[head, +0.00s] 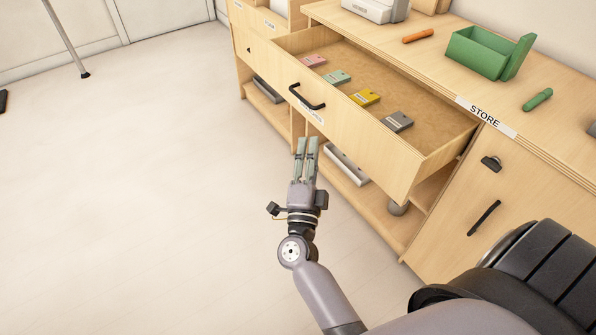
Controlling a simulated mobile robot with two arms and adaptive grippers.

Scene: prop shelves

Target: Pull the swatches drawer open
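The swatches drawer (352,136) stands pulled out of the wooden cabinet, with its inside in view. Its black bar handle (307,97) is on the front panel, above a label that is partly hidden and hard to read. Pink (314,61), green (337,77), yellow (366,97) and grey (397,122) swatches lie in a row inside. My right gripper (307,140) is in front of the drawer, just below the handle in the picture and apart from it. Its two fingers are parallel with a gap between them, and nothing is held. My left gripper is out of view.
The counter bears a green open box (485,52), an orange stick (417,36), a green cylinder (538,99) and a white device (377,9). A closed cabinet door with a black handle (484,217) is at right.

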